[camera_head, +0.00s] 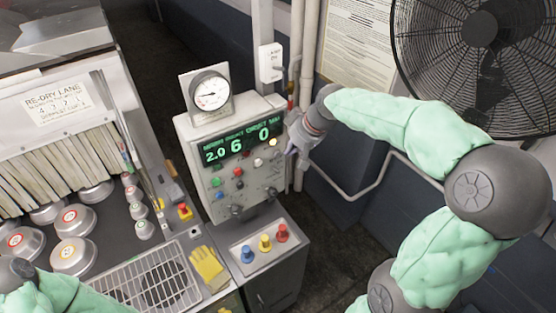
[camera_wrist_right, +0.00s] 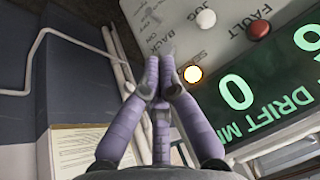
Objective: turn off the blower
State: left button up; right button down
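A grey control cabinet (camera_head: 188,150) stands at the centre of the head view, with a green display (camera_head: 236,146) reading 2.0, 6 and 0. A large black caged fan (camera_head: 485,60) is at the upper right; I cannot tell whether it is the blower or is turning. My right gripper (camera_head: 291,148) is at the cabinet's right edge. In the right wrist view its purple fingers (camera_wrist_right: 160,76) meet at their tips beside a lit lamp (camera_wrist_right: 193,74) and a partly covered "BACK" label. I cannot tell whether they touch a switch. My left gripper is out of view.
A red lamp (camera_wrist_right: 258,29) sits near the "FAULT" label. Blue, yellow and red knobs (camera_head: 265,243) stand on the lower ledge. A pressure gauge (camera_head: 210,92) tops the cabinet. Pipes and a wall are behind.

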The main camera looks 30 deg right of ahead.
aim_at(274, 169)
jog(key=p+x, duration=0.1)
jog(key=x, duration=0.9)
jog(key=shift+f, duration=0.1)
jog(key=shift+s+f+b, duration=0.15)
jog(key=shift+b, duration=0.85)
jog(key=shift+s+f+t+b, duration=0.25)
jog(key=shift+t+b, duration=0.65)
jog(key=shift+b, duration=2.35)
jog(key=s+f+t+b, duration=0.1)
jog(key=b, duration=0.8)
jog(key=f+t+b, duration=0.1)
jog(key=t+b, duration=0.1)
jog(key=b, duration=0.7)
jog(key=shift+s+n+y, duration=0.3)
jog(key=shift+s, duration=0.1)
jog(key=shift+r, duration=0.2)
